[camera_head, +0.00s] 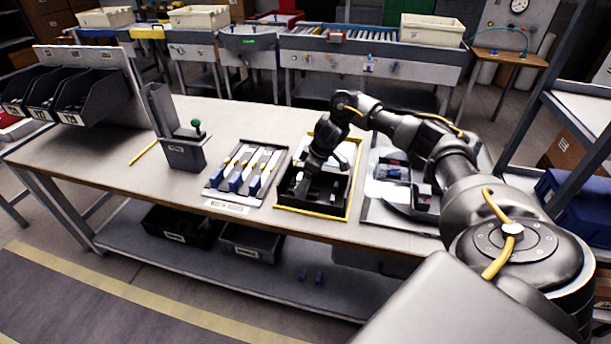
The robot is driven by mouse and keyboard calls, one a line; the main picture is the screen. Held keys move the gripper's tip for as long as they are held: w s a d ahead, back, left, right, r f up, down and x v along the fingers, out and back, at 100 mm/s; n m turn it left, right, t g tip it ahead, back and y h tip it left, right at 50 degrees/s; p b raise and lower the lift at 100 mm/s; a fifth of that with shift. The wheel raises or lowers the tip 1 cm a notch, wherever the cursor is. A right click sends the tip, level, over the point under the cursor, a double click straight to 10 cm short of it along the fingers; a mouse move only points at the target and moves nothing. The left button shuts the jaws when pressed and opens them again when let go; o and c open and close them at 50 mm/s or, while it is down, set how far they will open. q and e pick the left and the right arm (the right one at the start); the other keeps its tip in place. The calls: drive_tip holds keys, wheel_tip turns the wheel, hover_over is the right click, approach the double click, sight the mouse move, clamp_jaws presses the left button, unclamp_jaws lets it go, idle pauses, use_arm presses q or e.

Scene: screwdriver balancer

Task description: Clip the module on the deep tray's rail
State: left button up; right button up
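The deep tray (312,208) is a black open box inside a yellow outline at the middle of the workbench. My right arm reaches over from the right, and its gripper (303,186) points down inside the tray. The fingertips are dark against the black tray, so I cannot tell whether they are open or hold the module. A few small light patches show in the tray beside the gripper. I cannot make out the rail or the module there. My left gripper is not in view.
Left of the tray is a flat holder (262,193) with several white, blue and yellow pieces. A grey bin with a green knob (186,153) stands farther left. Right of the tray is a grey board (378,212) with dark parts, partly behind my arm.

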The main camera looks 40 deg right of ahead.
drive_tip(key=shift+s+a+f, duration=0.1)
drive_tip(key=shift+f, duration=0.25)
idle(0.6)
drive_tip(key=shift+s+p, duration=0.1)
drive_tip(key=shift+p, duration=0.2)
drive_tip(key=shift+f, duration=0.2)
idle(0.3)
drive_tip(key=o, duration=1.1)
drive_tip(key=shift+d+r, duration=0.2)
drive_tip(key=shift+r, duration=0.3)
drive_tip(key=v, duration=0.9)
drive_tip(key=shift+s+r, duration=0.15)
drive_tip(key=shift+r, duration=0.2)
